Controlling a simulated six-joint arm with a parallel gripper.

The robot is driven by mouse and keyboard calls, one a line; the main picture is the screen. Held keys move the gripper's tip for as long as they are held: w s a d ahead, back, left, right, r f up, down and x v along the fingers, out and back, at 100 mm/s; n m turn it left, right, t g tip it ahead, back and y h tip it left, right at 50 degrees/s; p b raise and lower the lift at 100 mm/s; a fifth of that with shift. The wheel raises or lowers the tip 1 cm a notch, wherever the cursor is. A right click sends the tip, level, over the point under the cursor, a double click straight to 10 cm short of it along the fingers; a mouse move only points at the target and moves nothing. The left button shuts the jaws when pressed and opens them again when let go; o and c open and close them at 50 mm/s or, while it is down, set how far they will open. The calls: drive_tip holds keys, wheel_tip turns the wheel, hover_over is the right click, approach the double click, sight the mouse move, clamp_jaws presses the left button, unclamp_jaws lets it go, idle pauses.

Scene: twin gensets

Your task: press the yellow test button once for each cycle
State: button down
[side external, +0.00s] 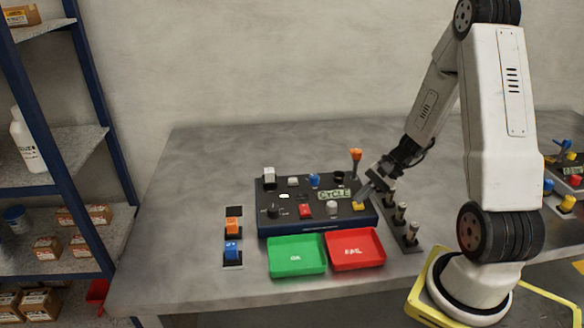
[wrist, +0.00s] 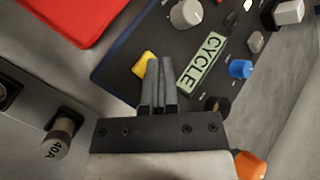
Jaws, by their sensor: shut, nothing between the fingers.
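The yellow test button (side external: 358,206) is at the front right of the dark control panel (side external: 290,222). In the wrist view the yellow button (wrist: 143,64) shows just beyond my fingertips, partly hidden by them. My gripper (side external: 364,193) is shut and empty, with its tips at or just above the button; I cannot tell whether they touch it. In the wrist view the shut fingers of my gripper (wrist: 159,68) lie side by side. A display reading "CYCLE" (side external: 334,193) sits on the panel; it also shows in the wrist view (wrist: 202,63).
A green tray (side external: 297,269) and a red tray (side external: 371,263) lie before the panel. A row of cylindrical fuses (side external: 401,211) stands right of it, close to my gripper. An orange-topped lever (side external: 355,155) rises behind. Orange (side external: 232,226) and blue (side external: 232,249) blocks sit at left.

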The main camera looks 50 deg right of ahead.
drive_tip(key=shift+f, duration=0.15)
drive_tip(key=shift+r, duration=0.2)
idle(0.4)
drive_tip(key=shift+r, duration=0.7)
drive_tip(key=shift+r, duration=2.5)
drive_tip(key=shift+r, duration=0.1)
idle(1.0)
wheel_tip(320, 180, up, 4)
drive_tip(key=shift+f, duration=0.2)
